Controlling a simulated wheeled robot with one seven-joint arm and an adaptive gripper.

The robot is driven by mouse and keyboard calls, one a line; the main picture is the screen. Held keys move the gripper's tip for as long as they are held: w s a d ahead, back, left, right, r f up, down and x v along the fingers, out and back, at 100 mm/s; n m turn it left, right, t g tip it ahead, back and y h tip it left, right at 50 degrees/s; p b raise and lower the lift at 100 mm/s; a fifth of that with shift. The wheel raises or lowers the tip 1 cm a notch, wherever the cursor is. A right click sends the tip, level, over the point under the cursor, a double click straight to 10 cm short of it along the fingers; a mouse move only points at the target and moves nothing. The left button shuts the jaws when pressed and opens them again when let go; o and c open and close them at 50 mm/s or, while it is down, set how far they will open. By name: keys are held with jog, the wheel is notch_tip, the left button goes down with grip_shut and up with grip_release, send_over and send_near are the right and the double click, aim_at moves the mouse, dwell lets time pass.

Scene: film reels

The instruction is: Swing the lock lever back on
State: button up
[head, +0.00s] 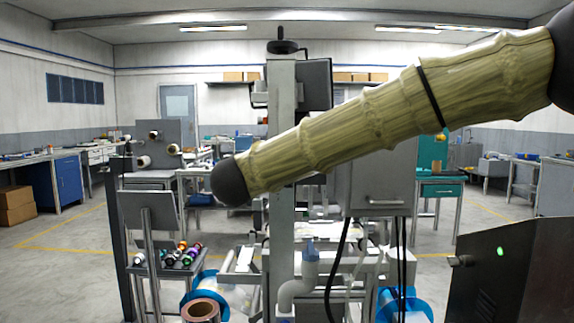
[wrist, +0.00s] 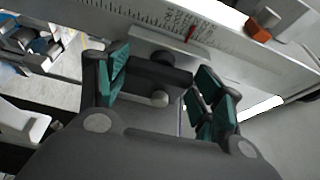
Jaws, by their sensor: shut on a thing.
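The pads partly cover the bar's ends. In the head view, my arm crosses in front of the machine column (head: 282,150), and neither my gripper nor the lever can be made out.
A scale-marked rail (wrist: 175,18) with a red pointer (wrist: 191,32) runs behind the bar. An orange block (wrist: 258,31) sits at upper right. In the head view, a dark cabinet (head: 510,270) stands front right, and coloured spools (head: 182,256) lie at left.

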jog(key=shift+m, duration=0.3)
jog(key=o, duration=1)
jog(key=shift+s, duration=0.1)
jog(key=v, duration=1.1)
jog(key=shift+s+a+r, duration=0.1)
jog(key=shift+s+a, duration=0.1)
jog(key=shift+s, duration=0.15)
